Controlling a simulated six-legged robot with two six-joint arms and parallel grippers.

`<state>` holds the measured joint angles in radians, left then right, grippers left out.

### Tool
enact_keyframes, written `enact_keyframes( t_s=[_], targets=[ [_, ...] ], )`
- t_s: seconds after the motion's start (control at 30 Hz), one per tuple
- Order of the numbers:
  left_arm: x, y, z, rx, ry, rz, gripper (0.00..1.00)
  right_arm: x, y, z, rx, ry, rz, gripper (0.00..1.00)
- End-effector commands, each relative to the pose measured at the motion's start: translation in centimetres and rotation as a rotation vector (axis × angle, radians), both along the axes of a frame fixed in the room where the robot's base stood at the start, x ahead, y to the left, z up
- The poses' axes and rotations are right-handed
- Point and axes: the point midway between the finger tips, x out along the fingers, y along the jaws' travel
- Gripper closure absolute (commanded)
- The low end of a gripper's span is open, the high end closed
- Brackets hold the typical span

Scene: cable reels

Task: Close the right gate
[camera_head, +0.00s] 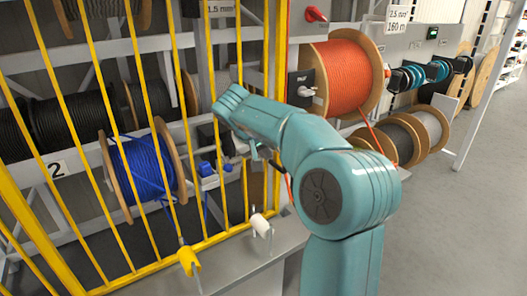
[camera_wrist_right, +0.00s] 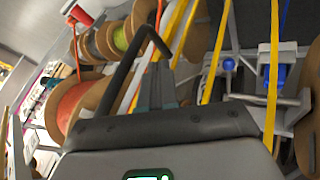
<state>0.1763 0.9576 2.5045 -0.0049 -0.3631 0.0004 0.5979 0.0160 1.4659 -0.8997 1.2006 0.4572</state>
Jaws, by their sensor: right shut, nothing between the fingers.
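A yellow barred gate (camera_head: 158,95) spans the left and middle of the head view, in front of the reel racks. Its yellow bars also show in the wrist view (camera_wrist_right: 272,80). My right gripper (camera_head: 256,158) is beside the bars near the gate's right end, partly hidden behind my teal wrist. In the wrist view its dark fingers (camera_wrist_right: 148,38) are shut with nothing between them, close to the yellow bars. I cannot tell whether they touch a bar. The gate's latch is not clear to me. My left gripper is not in view.
A blue cable reel (camera_head: 143,168) and black reels sit behind the bars. A large orange reel (camera_head: 345,75) stands right of the gate, beyond my arm. A red knob (camera_head: 316,14) sits above it. Grey floor (camera_head: 455,215) is clear at the right.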

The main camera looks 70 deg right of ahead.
Motion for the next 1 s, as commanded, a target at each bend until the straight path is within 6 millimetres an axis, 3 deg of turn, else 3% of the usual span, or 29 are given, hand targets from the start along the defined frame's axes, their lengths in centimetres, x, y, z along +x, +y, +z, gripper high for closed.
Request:
enact_keyframes(
  t_s=[0.07,0.4,0.6,1.0],
  targets=[
    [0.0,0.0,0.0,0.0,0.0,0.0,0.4,0.1,0.0,0.0,0.001,-0.001,0.0,1.0],
    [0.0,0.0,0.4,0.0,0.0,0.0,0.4,0.4,3.5,5.4,-0.001,-0.006,0.004,1.0],
    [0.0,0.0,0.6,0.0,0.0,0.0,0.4,0.5,5.2,7.5,0.0,-0.003,0.002,1.0],
    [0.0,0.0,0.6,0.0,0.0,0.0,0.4,0.6,5.7,8.0,0.001,-0.001,0.0,1.0]
  ],
)
